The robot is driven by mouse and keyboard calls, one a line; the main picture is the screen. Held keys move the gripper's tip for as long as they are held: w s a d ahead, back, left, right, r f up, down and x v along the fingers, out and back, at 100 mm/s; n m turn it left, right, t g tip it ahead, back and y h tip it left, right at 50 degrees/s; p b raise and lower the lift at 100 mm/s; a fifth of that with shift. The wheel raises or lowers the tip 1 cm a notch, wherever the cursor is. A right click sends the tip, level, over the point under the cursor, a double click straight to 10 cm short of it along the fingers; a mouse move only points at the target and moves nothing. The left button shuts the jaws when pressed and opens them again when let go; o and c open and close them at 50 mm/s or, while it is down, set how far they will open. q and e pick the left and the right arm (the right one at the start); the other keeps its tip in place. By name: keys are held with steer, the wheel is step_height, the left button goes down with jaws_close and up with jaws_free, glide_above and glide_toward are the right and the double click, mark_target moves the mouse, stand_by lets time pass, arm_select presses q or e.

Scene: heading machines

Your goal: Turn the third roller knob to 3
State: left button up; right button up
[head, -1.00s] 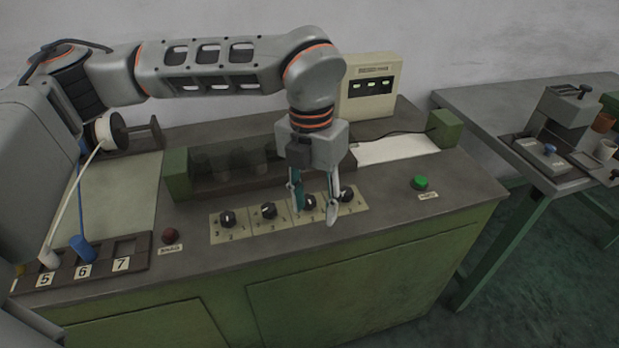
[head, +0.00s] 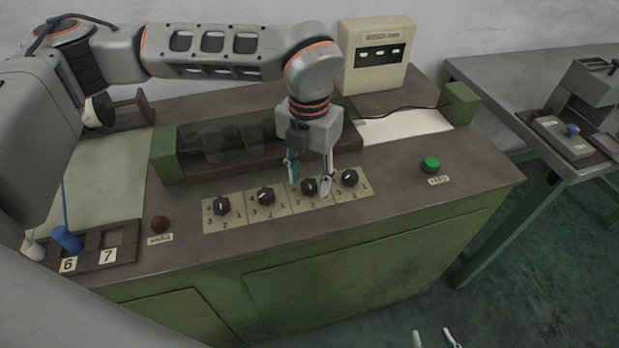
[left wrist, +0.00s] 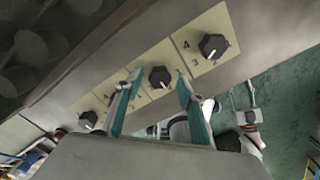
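A row of black roller knobs with white pointers sits on a cream number panel (head: 245,220) on the green machine's top. The third knob (head: 310,187) is between the spread fingers of my left gripper (head: 309,184). In the left wrist view the third knob (left wrist: 160,77) shows between the fingertips, with a gap beside it. Its pointer is visible there, but I cannot tell which number it points at. The second knob (head: 266,197) and fourth knob (head: 349,178) stand on either side. My right gripper (head: 433,340) is open and empty at the bottom edge, only its fingertips showing.
A green button (head: 431,164) is right of the panel and a dark red button (head: 160,223) left. A beige display box (head: 376,56) stands behind. A glass-fronted roller housing (head: 225,142) lies behind the knobs.

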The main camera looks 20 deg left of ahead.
arm_select(q)
steer(key=shift+f, duration=0.4)
arm_select(e)
steer(key=shift+w+r, duration=0.35)
arm_select(q)
steer(key=c, duration=1.1)
arm_select(e)
steer(key=shift+s+f, duration=0.1)
steer(key=shift+f, duration=0.15)
